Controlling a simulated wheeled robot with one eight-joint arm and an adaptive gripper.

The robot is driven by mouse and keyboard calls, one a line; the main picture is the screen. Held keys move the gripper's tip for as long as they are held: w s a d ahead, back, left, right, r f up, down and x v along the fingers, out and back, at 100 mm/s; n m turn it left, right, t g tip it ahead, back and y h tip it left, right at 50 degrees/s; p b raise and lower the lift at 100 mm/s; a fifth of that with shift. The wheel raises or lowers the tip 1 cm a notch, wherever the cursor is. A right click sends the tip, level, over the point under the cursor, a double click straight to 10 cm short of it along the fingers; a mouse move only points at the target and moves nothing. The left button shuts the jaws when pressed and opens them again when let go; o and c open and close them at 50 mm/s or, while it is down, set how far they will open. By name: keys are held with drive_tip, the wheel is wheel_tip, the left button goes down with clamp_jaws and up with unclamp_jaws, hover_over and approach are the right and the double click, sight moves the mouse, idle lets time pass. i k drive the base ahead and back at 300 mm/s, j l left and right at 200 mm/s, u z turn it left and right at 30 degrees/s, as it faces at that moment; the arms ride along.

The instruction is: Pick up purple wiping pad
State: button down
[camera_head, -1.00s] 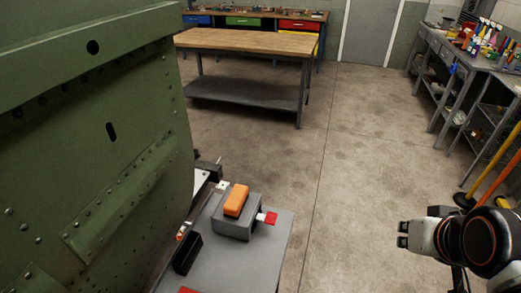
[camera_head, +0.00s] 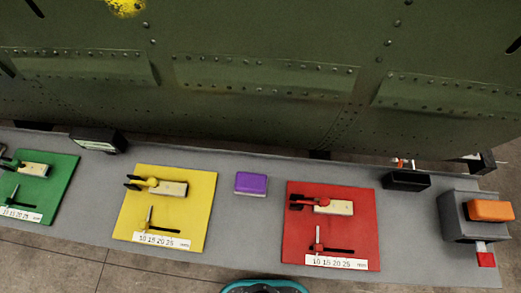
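The purple wiping pad (camera_head: 251,183) is a small purple block with a pale underside. It lies on the grey bench top (camera_head: 265,217) between the yellow board and the red board, apart from both. My gripper is not in view, so its state is hidden. A teal and black rounded shape shows at the bottom edge, below the pad; I cannot tell what it is.
The yellow board (camera_head: 207,190) and red board (camera_head: 365,215) carry clamp-like tools, as does a green board (camera_head: 67,165) at left. A grey box (camera_head: 458,224) with an orange block (camera_head: 490,210) stands at right. Black boxes (camera_head: 407,180) (camera_head: 98,138) sit along the back. The riveted green fuselage panel (camera_head: 250,110) rises behind.

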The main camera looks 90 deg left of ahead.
sight(246, 183)
drive_tip(key=u, duration=3.2)
